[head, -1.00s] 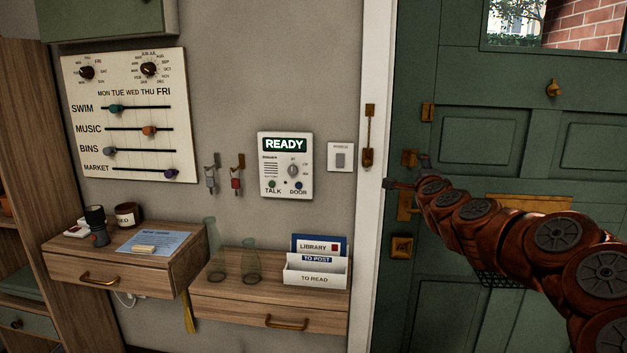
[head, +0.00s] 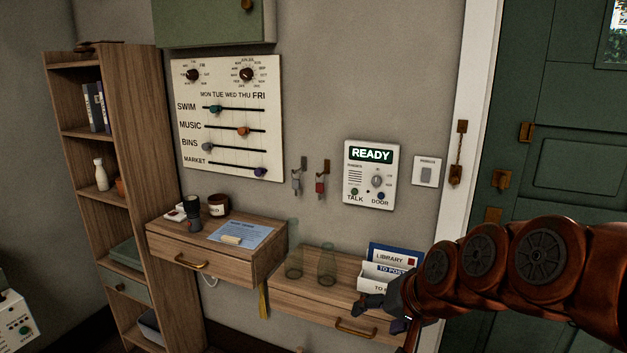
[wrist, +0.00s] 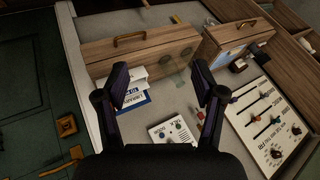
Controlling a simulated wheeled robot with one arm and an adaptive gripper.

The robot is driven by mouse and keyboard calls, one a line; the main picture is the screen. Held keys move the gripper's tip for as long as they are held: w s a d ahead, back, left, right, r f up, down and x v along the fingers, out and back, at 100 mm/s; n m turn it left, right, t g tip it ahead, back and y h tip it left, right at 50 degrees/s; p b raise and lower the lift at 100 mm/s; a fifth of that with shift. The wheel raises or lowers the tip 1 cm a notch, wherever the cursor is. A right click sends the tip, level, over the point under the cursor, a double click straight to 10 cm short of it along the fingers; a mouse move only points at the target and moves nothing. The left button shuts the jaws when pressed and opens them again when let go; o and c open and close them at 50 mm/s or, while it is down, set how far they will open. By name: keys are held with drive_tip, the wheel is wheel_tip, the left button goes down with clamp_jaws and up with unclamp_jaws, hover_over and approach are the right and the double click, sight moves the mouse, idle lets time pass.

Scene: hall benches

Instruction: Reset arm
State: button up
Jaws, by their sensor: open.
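My reddish-brown arm reaches in from the right in the head view. My gripper (head: 393,305) is in front of the right end of the lower drawer shelf (head: 300,292), near the white letter holder (head: 381,272). In the wrist view my gripper (wrist: 165,88) has its two dark fingers spread wide apart. Nothing is between them but the wall, the letter holder and the intercom panel beyond. The arm and gripper hide part of the letter holder and the door's lower part in the head view.
The intercom (head: 371,174) reads READY. Two glass vessels (head: 327,266) stand on the lower shelf. The upper drawer shelf (head: 262,270) bears a blue paper (head: 243,236) and jars. A tall bookcase (head: 150,200) stands left, a green door (head: 560,130) right.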

drive_tip(key=s+d+f+n+g+h+p, duration=0.1)
drive_tip(key=s+f+g, duration=0.2)
drive_tip(key=s, duration=0.7)
drive_tip(key=shift+d+f+n+h, duration=0.2)
drive_tip(key=shift+f+n+h, duration=0.1)
drive_tip(key=shift+n, duration=0.1)
drive_tip(key=s+d+g, duration=0.1)
drive_tip(key=s, duration=0.4)
drive_tip(key=s+d+f+g+h+p, duration=0.1)
drive_tip(key=s+d+g, duration=0.1)
drive_tip(key=s, duration=0.3)
drive_tip(key=s+d+f+n+g+h, duration=0.1)
drive_tip(key=s+d+g, duration=0.1)
drive_tip(key=s, duration=0.3)
drive_tip(key=shift+s+d+f, duration=0.15)
drive_tip(key=shift+s+f, duration=0.1)
drive_tip(key=shift+s, duration=0.15)
drive_tip(key=shift+c, duration=0.3)
